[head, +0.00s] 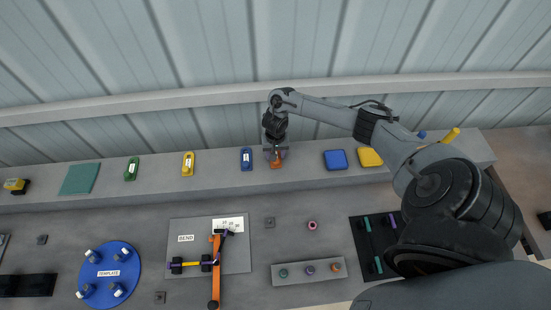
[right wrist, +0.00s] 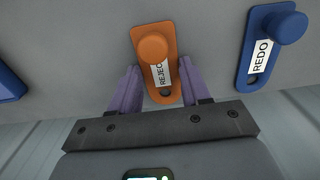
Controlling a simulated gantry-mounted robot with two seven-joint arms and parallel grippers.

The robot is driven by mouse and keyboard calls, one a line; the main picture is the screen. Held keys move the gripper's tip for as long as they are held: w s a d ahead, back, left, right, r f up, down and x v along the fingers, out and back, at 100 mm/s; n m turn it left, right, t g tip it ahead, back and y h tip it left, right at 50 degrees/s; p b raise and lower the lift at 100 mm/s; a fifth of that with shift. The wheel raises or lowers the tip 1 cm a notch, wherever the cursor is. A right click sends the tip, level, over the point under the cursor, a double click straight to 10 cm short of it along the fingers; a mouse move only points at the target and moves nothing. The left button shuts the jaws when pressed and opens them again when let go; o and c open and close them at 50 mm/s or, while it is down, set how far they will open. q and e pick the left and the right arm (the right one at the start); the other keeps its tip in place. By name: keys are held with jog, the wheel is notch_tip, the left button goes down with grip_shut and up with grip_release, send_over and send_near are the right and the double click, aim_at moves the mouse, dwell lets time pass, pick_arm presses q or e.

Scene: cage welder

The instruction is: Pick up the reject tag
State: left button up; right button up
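The reject tag (right wrist: 160,72) is an orange tag with a round orange knob and a white label reading REJEC, its last letter covered. In the head view the orange tag (head: 276,164) lies on the grey back ledge, partly under my right gripper (head: 275,153). In the right wrist view the two purple fingers of my right gripper (right wrist: 159,66) are apart, one on each side of the tag's lower end. Small gaps seem to show between the fingers and the tag. My left gripper is not in view.
On the ledge, a blue REDO tag (right wrist: 267,45), also in the head view (head: 246,159), lies near the reject tag. Yellow (head: 188,164) and green (head: 131,169) tags lie farther left. Blue (head: 335,160) and yellow (head: 370,157) pads are right. A BEND board (head: 240,262) stands in front.

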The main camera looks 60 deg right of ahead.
jog(key=c, duration=0.4)
jog(key=shift+c, duration=0.2)
jog(key=shift+r, duration=0.15)
